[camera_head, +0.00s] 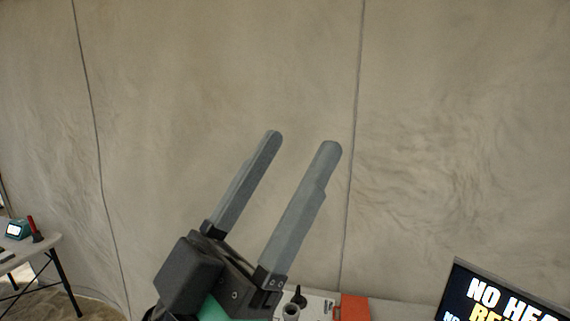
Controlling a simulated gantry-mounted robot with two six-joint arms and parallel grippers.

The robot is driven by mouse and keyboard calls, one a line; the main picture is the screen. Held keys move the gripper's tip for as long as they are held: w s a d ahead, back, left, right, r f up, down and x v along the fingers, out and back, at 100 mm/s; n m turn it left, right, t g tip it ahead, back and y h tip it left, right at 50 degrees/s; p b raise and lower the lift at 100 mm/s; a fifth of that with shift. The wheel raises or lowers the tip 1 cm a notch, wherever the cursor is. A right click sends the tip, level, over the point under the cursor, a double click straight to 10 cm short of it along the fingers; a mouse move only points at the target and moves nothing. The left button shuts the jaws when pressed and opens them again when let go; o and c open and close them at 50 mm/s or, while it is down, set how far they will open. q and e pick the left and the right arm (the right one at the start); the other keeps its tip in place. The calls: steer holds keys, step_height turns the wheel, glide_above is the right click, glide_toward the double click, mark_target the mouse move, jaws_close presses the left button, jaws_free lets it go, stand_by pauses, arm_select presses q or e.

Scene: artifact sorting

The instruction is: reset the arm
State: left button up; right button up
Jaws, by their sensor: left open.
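My left gripper (301,143) is large in the middle of the head view, coming up from the bottom. Its two grey fingers point up and to the right, with a clear gap between them. It is open and holds nothing. Behind the fingers there is only the tent-like wall. My right gripper is not in view.
A dark sign (498,299) stands at bottom right. A side table (32,245) is at far left. The beige wall (230,70) fills the back.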

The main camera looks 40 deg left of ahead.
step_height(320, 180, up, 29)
steer(key=p, duration=2.9)
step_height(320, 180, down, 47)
steer(key=b, duration=4.7)
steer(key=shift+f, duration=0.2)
